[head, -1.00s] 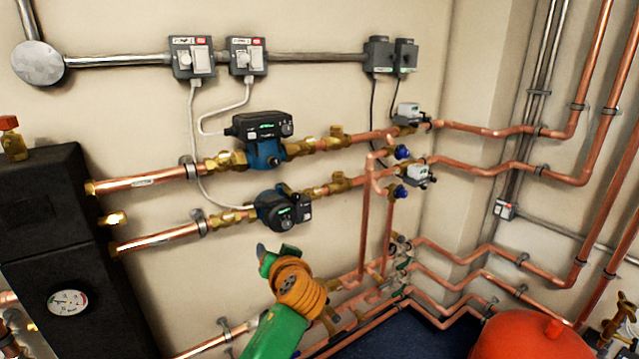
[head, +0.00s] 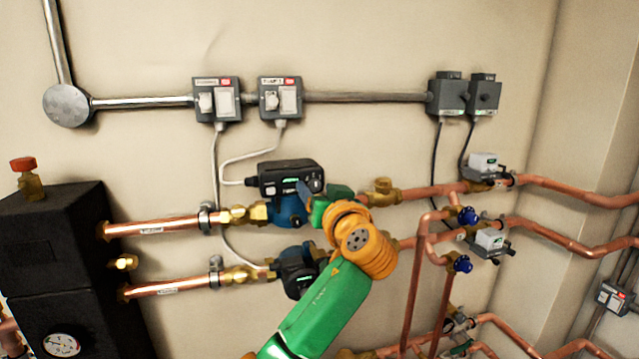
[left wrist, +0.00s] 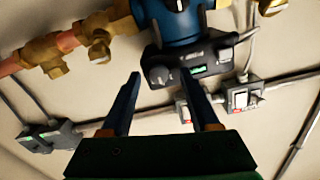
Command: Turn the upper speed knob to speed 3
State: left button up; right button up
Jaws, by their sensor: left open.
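The upper pump has a blue body (head: 284,212) and a black control box (head: 290,177) with a small green display. Its round dark speed knob (left wrist: 159,75) shows in the left wrist view, which sees the pump upside down. The knob's setting is too small to read. My left gripper (head: 308,193) is at the right end of the box in the head view. In the left wrist view its two dark blue fingers (left wrist: 163,78) are apart, with the knob between their tips in the picture. Contact cannot be told. My right gripper is not in view.
The lower pump (head: 298,272) sits just below, partly behind my left arm. Copper pipes and a brass valve (head: 383,190) run right of the upper pump. Two switch boxes (head: 218,100) and their grey cables are above. The wall between is clear.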

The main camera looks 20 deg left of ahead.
pick_arm(q)
jog(key=shift+d, duration=0.1)
jog(key=shift+c, duration=0.5)
grip_shut()
jog(key=shift+m, duration=0.3)
jog(key=m+p, duration=0.1)
jog(key=m, duration=0.2)
jog(key=shift+r, duration=0.1)
jog(key=shift+m+p, duration=1.1)
jog(key=shift+m, duration=1.6)
